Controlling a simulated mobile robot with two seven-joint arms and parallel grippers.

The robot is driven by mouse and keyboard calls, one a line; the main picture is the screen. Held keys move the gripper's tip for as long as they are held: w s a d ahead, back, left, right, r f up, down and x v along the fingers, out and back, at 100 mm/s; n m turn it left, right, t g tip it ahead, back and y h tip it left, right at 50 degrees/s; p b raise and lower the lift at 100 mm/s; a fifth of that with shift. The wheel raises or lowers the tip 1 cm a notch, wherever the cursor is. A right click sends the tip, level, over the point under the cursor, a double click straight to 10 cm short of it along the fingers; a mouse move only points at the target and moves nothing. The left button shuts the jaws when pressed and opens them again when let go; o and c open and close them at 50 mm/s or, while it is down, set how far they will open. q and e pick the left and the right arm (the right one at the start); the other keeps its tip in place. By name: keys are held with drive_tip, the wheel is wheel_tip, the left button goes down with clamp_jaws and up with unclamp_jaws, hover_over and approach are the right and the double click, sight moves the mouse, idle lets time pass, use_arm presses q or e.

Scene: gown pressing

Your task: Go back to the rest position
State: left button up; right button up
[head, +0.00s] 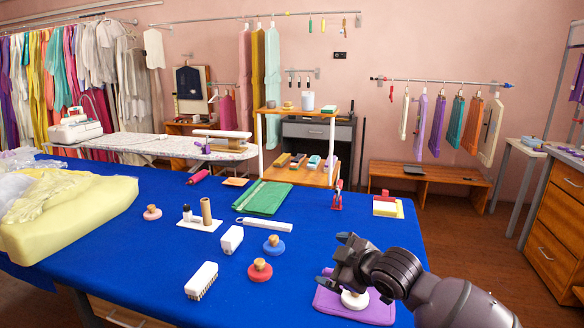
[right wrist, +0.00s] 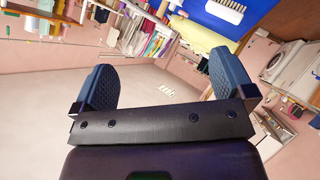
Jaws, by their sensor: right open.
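My right gripper (head: 334,260) is above the near right part of the blue table (head: 140,260). In the right wrist view its two dark fingers (right wrist: 160,75) stand wide apart with nothing between them. Below it in the head view lie a purple folded cloth (head: 328,304) and a white round piece (head: 354,300), both partly hidden by my right arm. I cannot tell the exact height of the gripper over them. My left gripper is in neither view.
A white brush (head: 201,281), a red-based knob (head: 260,270), a blue-based knob (head: 273,245) and a white block (head: 232,239) stand left of the gripper. A green folded cloth (head: 263,197) lies farther back. Bare blue cloth separates them. A drawer cabinet (head: 556,215) stands at right.

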drive_tip(key=s+d+f+m+h, duration=0.2)
drive_tip(key=s+d+f+m, duration=0.2)
drive_tip(key=s+f, duration=0.5)
drive_tip(key=s+d+f+m+h, duration=0.2)
drive_tip(key=s+d+f+m, duration=0.3)
drive_tip(key=s, duration=0.9)
drive_tip(key=s+d+f+m+h, duration=0.3)
drive_tip(key=s+d+f+m, duration=0.1)
drive_tip(key=s+d+f, duration=0.5)
wheel_tip(320, 180, down, 4)
drive_tip(key=s, duration=0.2)
drive_tip(key=shift+s+f+m+t, duration=0.15)
drive_tip(key=shift+s+m+t, duration=0.15)
drive_tip(key=shift+s+m, duration=0.1)
